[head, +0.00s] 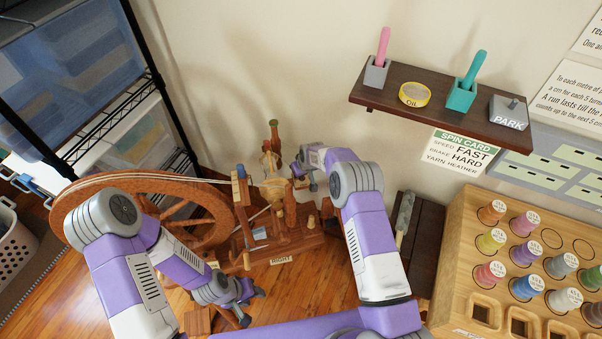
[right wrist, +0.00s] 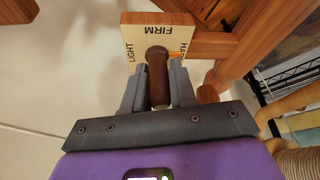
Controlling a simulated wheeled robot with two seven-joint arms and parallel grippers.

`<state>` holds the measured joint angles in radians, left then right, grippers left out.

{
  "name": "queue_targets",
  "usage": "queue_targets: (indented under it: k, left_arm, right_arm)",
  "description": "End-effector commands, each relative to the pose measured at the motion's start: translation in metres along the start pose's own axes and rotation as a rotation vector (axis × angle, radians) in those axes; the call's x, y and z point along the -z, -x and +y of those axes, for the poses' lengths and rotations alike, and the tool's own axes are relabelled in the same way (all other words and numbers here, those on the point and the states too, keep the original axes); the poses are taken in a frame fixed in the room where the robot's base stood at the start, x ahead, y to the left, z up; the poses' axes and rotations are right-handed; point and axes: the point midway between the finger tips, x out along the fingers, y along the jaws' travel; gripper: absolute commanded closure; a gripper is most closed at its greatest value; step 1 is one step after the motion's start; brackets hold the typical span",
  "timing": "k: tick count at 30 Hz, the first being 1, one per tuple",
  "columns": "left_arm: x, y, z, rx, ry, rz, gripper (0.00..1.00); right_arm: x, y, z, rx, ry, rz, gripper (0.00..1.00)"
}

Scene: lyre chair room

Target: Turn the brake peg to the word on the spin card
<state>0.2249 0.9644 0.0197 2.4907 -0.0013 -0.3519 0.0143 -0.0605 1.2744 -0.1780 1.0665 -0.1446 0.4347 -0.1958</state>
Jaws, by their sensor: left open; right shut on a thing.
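The spin card (head: 462,150) on the wall reads SPEED FAST, BRAKE HARD, YARN HEATHER. My right gripper (right wrist: 158,85) is shut on the dark brown brake peg (right wrist: 158,80), in front of a pale square dial plate (right wrist: 136,32) marked LIGHT, FIRM and HARD. A small orange mark beside the peg points towards HARD, whose word is partly hidden. In the head view, the right gripper (head: 305,178) is at the spinning wheel's upright parts (head: 272,185); the peg is hard to make out there. My left gripper (head: 247,303) is open and empty, low in front of the wheel.
The large wooden wheel (head: 185,232) stands left of the uprights, behind my left arm. A wall shelf (head: 440,112) holds pegs in blocks and an oil tin. A wooden rack (head: 463,232) of thread spools stands at the right. A wire shelf is at the left.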

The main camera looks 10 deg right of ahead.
Motion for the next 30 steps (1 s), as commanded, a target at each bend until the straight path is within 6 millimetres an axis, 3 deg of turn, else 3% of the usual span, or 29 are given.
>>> queue_targets:
  k: [5,6,10,20,30]
  left_arm:
    - [0.0,0.0,0.0,0.0,0.0,0.0,0.52]
    - [0.0,0.0,0.0,0.0,0.0,0.0,0.52]
    - [0.0,0.0,0.0,0.0,0.0,0.0,0.52]
    - [0.0,0.002,0.001,0.0,0.0,0.0,0.52]
    - [-0.001,0.019,0.007,0.0,0.0,0.0,0.52]
  right_arm:
    - [0.0,0.0,0.0,0.0,0.001,0.0,1.0]
    - [0.0,0.0,0.0,0.001,0.001,0.0,0.71]
    - [0.0,0.0,0.0,0.001,0.002,0.0,0.53]
    - [0.001,0.004,0.0,0.001,0.003,0.001,0.53]
    - [0.002,0.055,0.0,0.001,0.002,0.001,0.53]
